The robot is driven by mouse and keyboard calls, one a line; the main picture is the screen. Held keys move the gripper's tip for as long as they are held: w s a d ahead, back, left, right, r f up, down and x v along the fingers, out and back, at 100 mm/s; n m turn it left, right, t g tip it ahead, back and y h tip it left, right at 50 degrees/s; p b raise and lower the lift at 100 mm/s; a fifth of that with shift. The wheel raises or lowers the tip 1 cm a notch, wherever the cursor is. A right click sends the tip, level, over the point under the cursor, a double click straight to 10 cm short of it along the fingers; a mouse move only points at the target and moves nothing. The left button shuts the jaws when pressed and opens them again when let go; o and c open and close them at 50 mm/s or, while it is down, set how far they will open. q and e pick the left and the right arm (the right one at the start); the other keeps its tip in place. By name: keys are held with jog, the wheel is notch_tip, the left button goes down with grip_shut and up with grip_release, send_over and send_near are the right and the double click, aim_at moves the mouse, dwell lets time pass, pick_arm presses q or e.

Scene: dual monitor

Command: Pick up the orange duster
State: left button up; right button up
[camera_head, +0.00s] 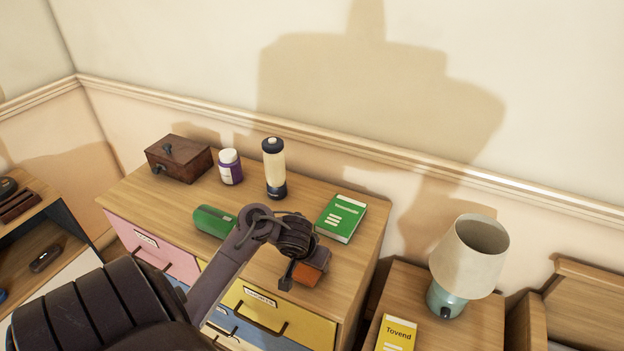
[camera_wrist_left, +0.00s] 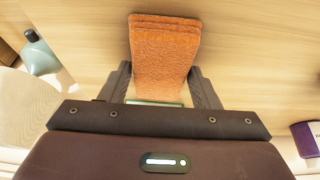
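The orange duster (camera_head: 305,275) shows near the front right edge of the dresser in the head view, just below my left gripper (camera_head: 305,268). In the left wrist view the duster (camera_wrist_left: 165,52) lies between the two fingers of my left gripper (camera_wrist_left: 162,78). The fingertips sit against both of its sides, and its far end reaches out past them. The gripper looks shut on it. I cannot tell whether the duster touches the dresser top. My right gripper is not in view.
The dresser (camera_head: 140,200) also carries a green book (camera_head: 341,217), a green cylinder (camera_head: 213,221), a pale bottle (camera_head: 274,168), a white-and-purple jar (camera_head: 230,167) and a wooden box (camera_head: 179,158). A lamp (camera_head: 468,256) and yellow book (camera_head: 396,336) are on the nightstand at right.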

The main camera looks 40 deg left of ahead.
pick_arm(q)
jog(key=c, duration=0.4)
jog(key=shift+o, duration=0.2)
notch_tip(320, 180, up, 10)
jog(key=p, duration=0.8)
jog(key=o, duration=0.4)
jog(key=c, duration=0.3)
jog(key=shift+s+a, duration=0.1)
